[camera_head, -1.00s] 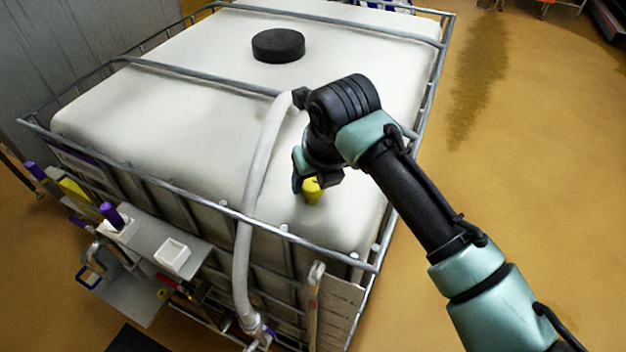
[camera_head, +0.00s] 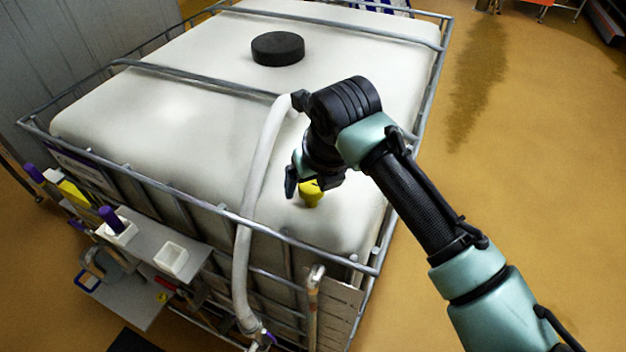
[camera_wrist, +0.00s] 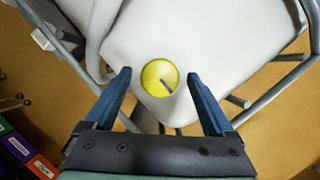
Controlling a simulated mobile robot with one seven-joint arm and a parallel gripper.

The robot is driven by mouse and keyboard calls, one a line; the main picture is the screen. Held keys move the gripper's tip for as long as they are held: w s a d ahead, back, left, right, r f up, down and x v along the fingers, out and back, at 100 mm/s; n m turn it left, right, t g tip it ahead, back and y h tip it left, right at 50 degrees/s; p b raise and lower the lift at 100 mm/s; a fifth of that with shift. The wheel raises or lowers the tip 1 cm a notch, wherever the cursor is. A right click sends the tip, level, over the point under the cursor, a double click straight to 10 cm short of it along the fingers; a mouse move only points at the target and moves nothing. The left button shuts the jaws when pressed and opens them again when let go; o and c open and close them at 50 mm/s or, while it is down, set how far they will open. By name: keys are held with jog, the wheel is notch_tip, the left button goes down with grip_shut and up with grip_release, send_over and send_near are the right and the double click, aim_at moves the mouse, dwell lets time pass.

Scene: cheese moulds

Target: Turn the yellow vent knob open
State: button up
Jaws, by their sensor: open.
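The yellow vent knob (camera_head: 311,196) stands on the near corner of the white tank's top (camera_head: 200,130). In the wrist view the knob (camera_wrist: 160,77) is a round yellow disc with a dark mark pointing to the lower right. My gripper (camera_head: 308,188) is over the knob. In the wrist view its two blue fingers (camera_wrist: 160,75) are spread wide, one to each side of the knob, with clear gaps. Nothing is held. In the head view the gripper hides part of the knob's top.
A metal cage (camera_head: 205,208) frames the tank. A grey hose (camera_head: 258,180) runs over the tank's edge left of the knob. A black lid (camera_head: 278,48) sits farther back. A shelf with small white cups (camera_head: 171,258) hangs on the near left side. Open floor lies right.

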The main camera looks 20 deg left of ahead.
jog(key=b+v, duration=0.3)
jog(key=v, duration=1)
jog(key=shift+w, duration=0.1)
jog(key=w+a+r+m+t+y, duration=0.2)
jog(key=a+r+m+t+y, duration=0.3)
jog(key=a+r+m, duration=0.4)
notch_tip(320, 180, up, 11)
jog(key=m+t+y, duration=0.3)
jog(key=m+t, duration=0.1)
jog(key=m, duration=0.3)
jog(key=s+d+r+m+t+h, duration=0.3)
jog(key=d+r+m+t, duration=0.1)
jog(key=d+m, duration=0.3)
jog(key=s+d+r+m+t+h, duration=0.3)
jog(key=d+m+t, duration=0.3)
jog(key=m, duration=0.6)
jog(key=s+d+r+m+t+h, duration=0.4)
jog(key=d+m+t+h, duration=0.1)
jog(key=d+m, duration=0.3)
jog(key=shift+s+d+r+m, duration=0.2)
jog(key=shift+s+r+m, duration=0.1)
jog(key=shift+m, duration=0.6)
